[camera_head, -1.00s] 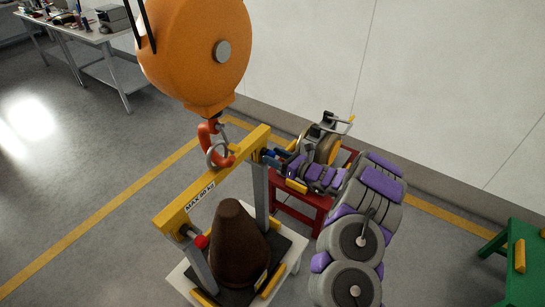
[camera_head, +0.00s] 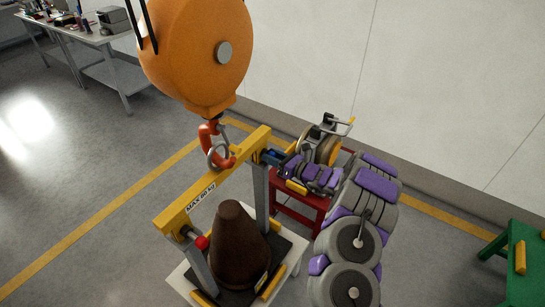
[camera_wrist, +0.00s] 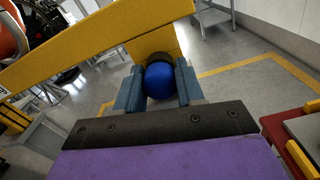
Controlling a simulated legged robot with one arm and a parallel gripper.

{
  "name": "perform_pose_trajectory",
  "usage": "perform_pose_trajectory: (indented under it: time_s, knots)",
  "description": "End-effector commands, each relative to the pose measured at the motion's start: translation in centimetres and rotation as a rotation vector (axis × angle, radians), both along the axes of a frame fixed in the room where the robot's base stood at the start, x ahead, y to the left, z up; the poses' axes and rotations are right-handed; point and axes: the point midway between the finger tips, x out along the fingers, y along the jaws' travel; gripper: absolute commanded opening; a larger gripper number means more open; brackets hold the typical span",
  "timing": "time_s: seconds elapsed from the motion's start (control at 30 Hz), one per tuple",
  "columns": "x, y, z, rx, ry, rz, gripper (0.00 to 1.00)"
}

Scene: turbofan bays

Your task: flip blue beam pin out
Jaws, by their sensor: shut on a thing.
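The blue beam pin (camera_wrist: 160,82) shows in the wrist view as a round blue knob with a dark collar, at the end of the yellow beam (camera_wrist: 110,28). My gripper (camera_wrist: 159,88) has its two blue-grey fingers on either side of the knob, shut on it. In the head view, my gripper (camera_head: 279,158) is at the far right end of the yellow beam (camera_head: 215,180), and the blue knob there is mostly hidden. A red knob (camera_head: 202,243) sits at the beam's near end. The beam hangs from an orange hook (camera_head: 210,140).
An orange hoist (camera_head: 195,55) hangs above the beam. A brown cone (camera_head: 238,245) stands on a white table under the beam. A red stand (camera_head: 300,208) is behind my arm. A green table (camera_head: 522,265) is at the right. Floor is clear at left.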

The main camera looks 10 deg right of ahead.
Motion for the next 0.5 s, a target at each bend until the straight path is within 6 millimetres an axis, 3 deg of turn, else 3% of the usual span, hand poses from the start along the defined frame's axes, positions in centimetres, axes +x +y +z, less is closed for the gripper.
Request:
perform_pose_trajectory:
  time_s: [0.13, 0.37, 0.5]
  knots:
    - [0.0, 0.0, 0.0, 0.000, 0.000, -0.002, 0.00]
    - [0.0, -0.1, 0.0, 0.000, 0.000, -0.002, 0.00]
    - [-1.2, -1.5, 0.1, 0.002, 0.002, -0.006, 0.00]
